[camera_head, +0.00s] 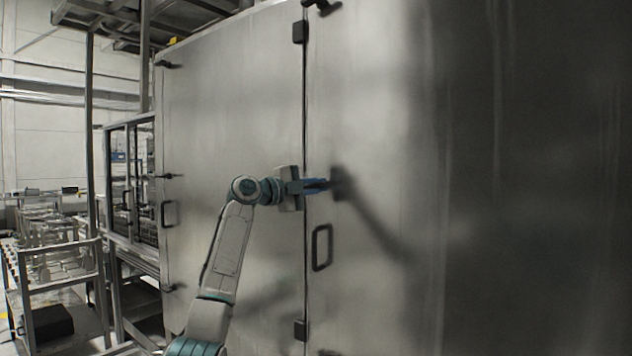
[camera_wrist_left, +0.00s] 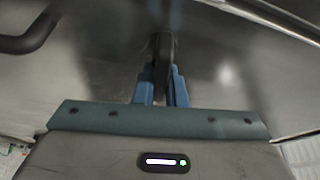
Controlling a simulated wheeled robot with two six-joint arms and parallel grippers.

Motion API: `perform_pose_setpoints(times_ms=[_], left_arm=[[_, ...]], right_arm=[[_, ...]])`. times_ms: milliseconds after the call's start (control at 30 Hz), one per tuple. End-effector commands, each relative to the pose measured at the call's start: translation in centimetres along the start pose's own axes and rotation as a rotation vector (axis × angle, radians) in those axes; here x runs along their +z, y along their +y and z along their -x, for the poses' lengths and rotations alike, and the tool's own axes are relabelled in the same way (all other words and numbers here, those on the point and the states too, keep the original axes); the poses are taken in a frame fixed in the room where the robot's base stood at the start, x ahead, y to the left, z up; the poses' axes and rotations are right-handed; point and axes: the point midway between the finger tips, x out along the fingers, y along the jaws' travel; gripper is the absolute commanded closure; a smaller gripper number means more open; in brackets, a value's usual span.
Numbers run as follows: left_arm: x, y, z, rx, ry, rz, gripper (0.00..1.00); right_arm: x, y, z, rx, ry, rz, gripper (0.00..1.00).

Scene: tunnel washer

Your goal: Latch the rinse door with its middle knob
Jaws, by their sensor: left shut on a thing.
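The large steel door (camera_head: 375,120) on the right stands flush with the neighbouring panel at the vertical seam. Its black middle knob (camera_head: 341,184) shows just beyond my left gripper (camera_head: 322,185), above the black door handle (camera_head: 321,248). My left gripper is shut on the middle knob, with its blue fingers on both sides. In the left wrist view the dark knob (camera_wrist_left: 162,48) sticks up between the blue fingers (camera_wrist_left: 162,88). The fingers partly hide the knob, so I cannot tell if it is latched. My right gripper is not in view.
A black top knob (camera_head: 322,6) sits at the upper edge. The left steel door (camera_head: 230,110) has its own knobs and handle (camera_head: 168,213). A metal rack (camera_head: 55,265) stands at far left. The space before the right door looks clear.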

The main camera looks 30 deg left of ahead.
Motion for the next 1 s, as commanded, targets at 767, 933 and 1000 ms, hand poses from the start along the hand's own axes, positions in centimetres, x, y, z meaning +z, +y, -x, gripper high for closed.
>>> perform_pose_setpoints(times_ms=[767, 933, 1000], left_arm=[[0.13, -0.25, 0.17, 0.07, -0.007, -0.187, 1.0], [0.12, -0.34, 0.19, 0.068, -0.008, -0.187, 1.0], [0.12, -0.37, 0.19, 0.067, -0.008, -0.187, 0.77]], right_arm=[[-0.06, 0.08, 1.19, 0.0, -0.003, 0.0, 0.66], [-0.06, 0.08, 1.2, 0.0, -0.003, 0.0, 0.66], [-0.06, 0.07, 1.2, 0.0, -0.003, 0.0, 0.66]])
